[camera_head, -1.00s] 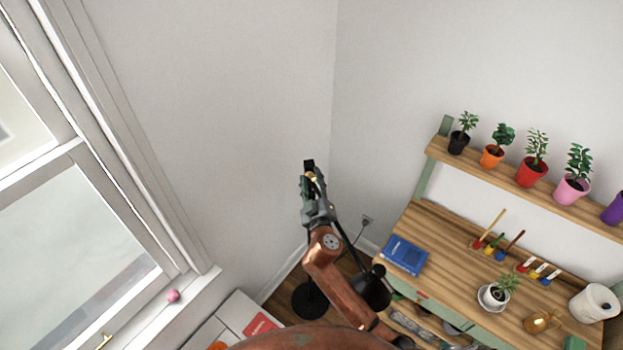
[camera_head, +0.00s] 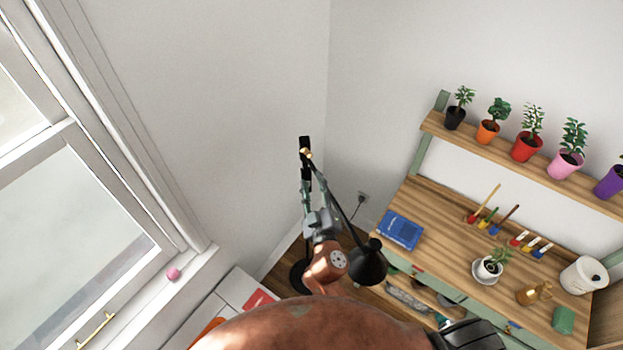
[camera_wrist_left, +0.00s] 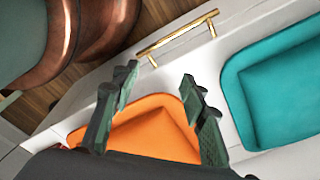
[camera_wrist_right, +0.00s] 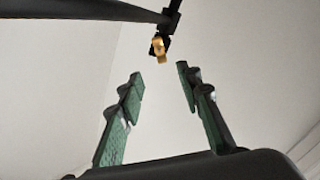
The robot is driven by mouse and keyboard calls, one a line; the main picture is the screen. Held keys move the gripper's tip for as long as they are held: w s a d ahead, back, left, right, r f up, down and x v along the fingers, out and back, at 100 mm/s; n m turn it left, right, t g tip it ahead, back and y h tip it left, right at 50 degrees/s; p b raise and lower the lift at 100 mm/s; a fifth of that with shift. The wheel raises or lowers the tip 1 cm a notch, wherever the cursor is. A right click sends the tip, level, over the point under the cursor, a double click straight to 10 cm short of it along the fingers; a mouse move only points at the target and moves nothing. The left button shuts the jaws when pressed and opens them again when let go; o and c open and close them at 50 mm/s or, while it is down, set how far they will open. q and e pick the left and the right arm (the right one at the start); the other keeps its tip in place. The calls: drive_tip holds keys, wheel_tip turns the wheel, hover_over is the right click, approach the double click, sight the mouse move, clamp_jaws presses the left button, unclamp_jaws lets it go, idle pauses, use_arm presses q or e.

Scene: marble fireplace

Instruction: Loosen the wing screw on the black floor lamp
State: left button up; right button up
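The black floor lamp stands in the corner, with its shade (camera_head: 369,264) hanging low on the right and its round base (camera_head: 299,276) on the floor. The gold wing screw (camera_head: 306,152) sits at the joint near the top of the pole. In the right wrist view the wing screw (camera_wrist_right: 158,48) is just beyond and between the fingertips, apart from them. My right gripper (camera_wrist_right: 158,75) is open and empty, and in the head view it (camera_head: 307,192) is below the screw. My left gripper (camera_wrist_left: 160,78) is open and empty above an orange bin, outside the head view.
A wooden workbench (camera_head: 446,222) stands right of the lamp with a blue book (camera_head: 400,229), brushes and a small plant. A shelf (camera_head: 500,151) above holds several potted plants. The window sill (camera_head: 160,297) holds a pink ball (camera_head: 173,274). A teal bin (camera_wrist_left: 275,85) is beside the orange bin (camera_wrist_left: 150,135).

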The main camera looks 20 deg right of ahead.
drive_tip(key=m+g+h, duration=0.2)
drive_tip(key=g+h, duration=0.1)
drive_tip(key=g, duration=0.1)
approach(306, 154)
drive_tip(key=w, duration=0.1)
drive_tip(key=p+x, duration=0.1)
drive_tip(key=x, duration=0.6)
drive_tip(key=shift+d+p, duration=0.2)
drive_tip(key=shift+p, duration=0.15)
drive_tip(key=shift+w+d+f, duration=0.2)
drive_tip(key=shift+w+f, duration=0.1)
drive_tip(key=shift+w, duration=0.15)
drive_tip(key=shift+c, duration=0.7)
clamp_jaws()
